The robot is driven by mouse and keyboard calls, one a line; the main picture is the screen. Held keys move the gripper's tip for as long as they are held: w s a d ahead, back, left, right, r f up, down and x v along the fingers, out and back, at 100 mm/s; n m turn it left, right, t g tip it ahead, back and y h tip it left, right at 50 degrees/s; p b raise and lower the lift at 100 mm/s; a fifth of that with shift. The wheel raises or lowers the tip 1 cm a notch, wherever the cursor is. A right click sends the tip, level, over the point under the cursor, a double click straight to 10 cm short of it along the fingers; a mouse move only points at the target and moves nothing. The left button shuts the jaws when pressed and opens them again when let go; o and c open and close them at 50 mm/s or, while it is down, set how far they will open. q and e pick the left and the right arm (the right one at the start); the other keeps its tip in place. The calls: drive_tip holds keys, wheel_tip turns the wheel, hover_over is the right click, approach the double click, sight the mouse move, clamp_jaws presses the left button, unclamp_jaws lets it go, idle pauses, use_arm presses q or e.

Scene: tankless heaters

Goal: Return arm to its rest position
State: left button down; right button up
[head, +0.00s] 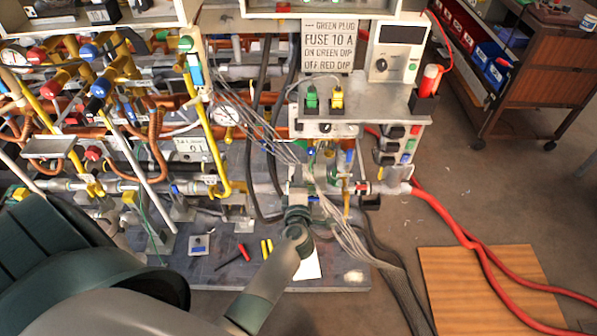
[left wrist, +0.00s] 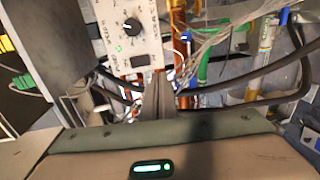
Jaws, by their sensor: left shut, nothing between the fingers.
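My left arm (head: 265,285) comes in from the bottom left and reaches to the lower front of the heater test bench. Its gripper (head: 300,195) is at the bench, below the small shelf with the green and yellow plugs. In the left wrist view the gripper (left wrist: 158,95) shows as a grey wedge with its fingers together and nothing between them. It is in front of pipes and cables, below a white panel with a black knob (left wrist: 132,25). I cannot tell whether the fingertips touch anything. My right gripper is not in view.
A sign reading "FUSE 10 A" (head: 328,46) stands above the shelf (head: 352,101). Grey cables (head: 350,240) hang close to the gripper. A red hose (head: 440,222) runs right over the floor past a wooden board (head: 475,285). A tool cart (head: 545,75) stands at the upper right.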

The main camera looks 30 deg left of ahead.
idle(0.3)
use_arm(q)
drive_tip(key=s+d+f+m+g+h, duration=0.1)
drive_tip(key=s+d+f+m+h, duration=0.4)
drive_tip(key=f, duration=0.6)
drive_tip(key=s+d+f+m+g+h, duration=0.1)
drive_tip(key=s+d+f+m+g, duration=0.15)
drive_tip(key=s+f+m, duration=0.7)
drive_tip(key=s+d+f+m+h, duration=0.3)
drive_tip(key=s+d+f+m, duration=0.15)
drive_tip(key=f, duration=0.85)
drive_tip(key=s+a+f+m+g, duration=0.1)
drive_tip(key=s+f, duration=0.4)
drive_tip(key=s, duration=0.6)
drive_tip(key=s+a+f+m+g, duration=0.1)
drive_tip(key=s+f+m+g, duration=0.3)
drive_tip(key=s, duration=0.8)
drive_tip(key=s+a+f+m+g, duration=0.1)
drive_tip(key=s+f+m+g, duration=0.1)
drive_tip(key=s+f+g, duration=0.2)
drive_tip(key=s+f, duration=0.3)
drive_tip(key=s, duration=0.4)
drive_tip(key=shift+s+a+f+m+g, duration=0.2)
drive_tip(key=shift+s+f+m+g, duration=0.1)
drive_tip(key=shift+s+f+g, duration=0.1)
